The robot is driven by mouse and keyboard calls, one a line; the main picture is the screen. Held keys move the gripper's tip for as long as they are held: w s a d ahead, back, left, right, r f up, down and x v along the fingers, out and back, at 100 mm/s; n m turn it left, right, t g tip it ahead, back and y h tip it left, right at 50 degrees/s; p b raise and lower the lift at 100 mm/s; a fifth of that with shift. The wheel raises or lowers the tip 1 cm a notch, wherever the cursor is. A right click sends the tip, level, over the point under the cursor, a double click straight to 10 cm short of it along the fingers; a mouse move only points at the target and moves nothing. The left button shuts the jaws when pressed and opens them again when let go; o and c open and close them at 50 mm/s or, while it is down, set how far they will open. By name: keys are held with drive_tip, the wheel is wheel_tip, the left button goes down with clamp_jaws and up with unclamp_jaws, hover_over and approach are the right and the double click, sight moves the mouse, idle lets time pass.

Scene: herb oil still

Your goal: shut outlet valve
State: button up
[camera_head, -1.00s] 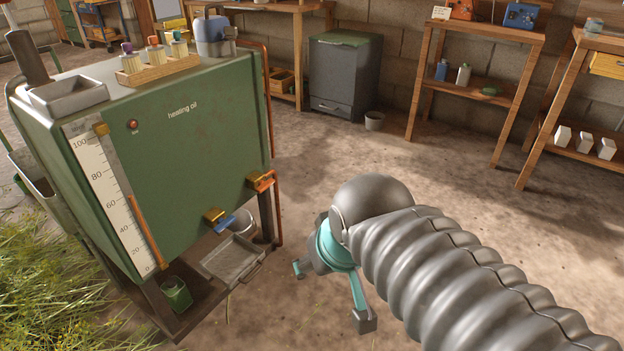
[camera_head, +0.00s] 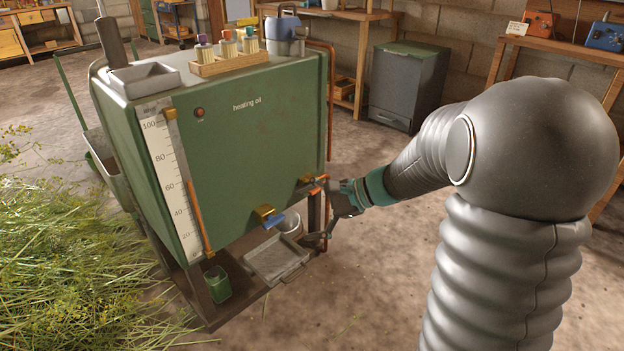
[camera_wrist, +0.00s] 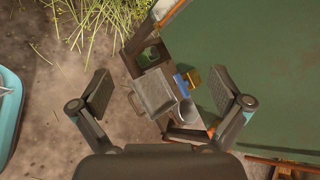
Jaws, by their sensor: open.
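The green heating-oil tank (camera_head: 262,135) stands at left centre in the head view. A brass valve with a blue handle (camera_head: 273,221) sits low on its front; the blue handle (camera_wrist: 181,82) also shows between my fingers in the wrist view. A second valve with an orange handle (camera_head: 318,190) sits near the tank's right corner. No label shows which one is the outlet valve. My gripper (camera_head: 318,212) is open and empty, its upper finger overlapping the orange-handled valve's area in the head view. Contact cannot be told. The orange handle is not clear in the wrist view.
A metal tray (camera_head: 275,258), a light bucket (camera_head: 290,223) and a green cup (camera_head: 217,284) stand on the shelf beneath the tank. An upright pipe (camera_head: 331,105) runs along its right side. Cut grass (camera_head: 70,260) lies at left.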

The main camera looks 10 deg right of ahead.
drive_tip(key=w+d+f+m+t+b, duration=0.1)
drive_tip(key=w+d+f+m+t, duration=1)
drive_tip(key=w+d+f+m, duration=0.65)
drive_tip(key=w+a, duration=0.3)
drive_tip(key=w, duration=0.1)
drive_tip(key=w+a+n, duration=0.1)
drive_tip(key=w+a, duration=0.2)
drive_tip(key=w, duration=0.1)
drive_tip(key=w+a+n, duration=0.1)
drive_tip(key=w+a, duration=0.2)
drive_tip(key=w, duration=0.1)
drive_tip(key=shift+w+a+r+h, duration=0.25)
drive_tip(key=shift+w+r+h, duration=0.1)
drive_tip(key=shift+h, duration=0.05)
drive_tip(key=c, duration=1)
